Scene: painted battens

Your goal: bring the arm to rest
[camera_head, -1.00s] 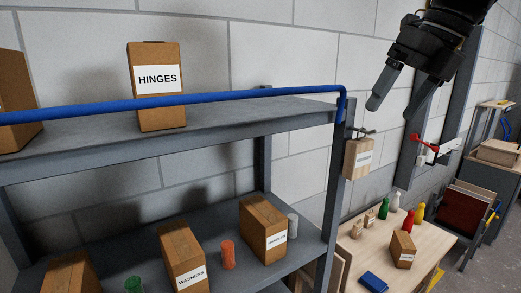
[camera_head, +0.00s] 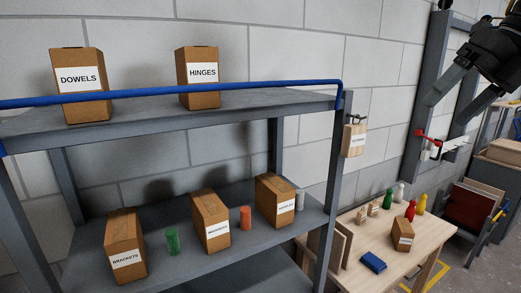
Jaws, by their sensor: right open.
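My right gripper (camera_head: 447,108) hangs in from the top right corner, with its two dark fingers apart and nothing between them. It is in front of the block wall, to the right of the shelf rack (camera_head: 100,145) and above the wooden table (camera_head: 350,252) in the picture. It touches nothing that I can see. Its wrist is cut off by the picture's edge. My left gripper is not in view.
Boxes marked DOWELS (camera_head: 80,100) and HINGES (camera_head: 199,90) stand on the top shelf behind a blue rail (camera_head: 230,92). Several boxes and cylinders fill the shelf below. A red clamp (camera_head: 428,137) is on the wall side. Bottles and a blue object (camera_head: 373,262) are on the table.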

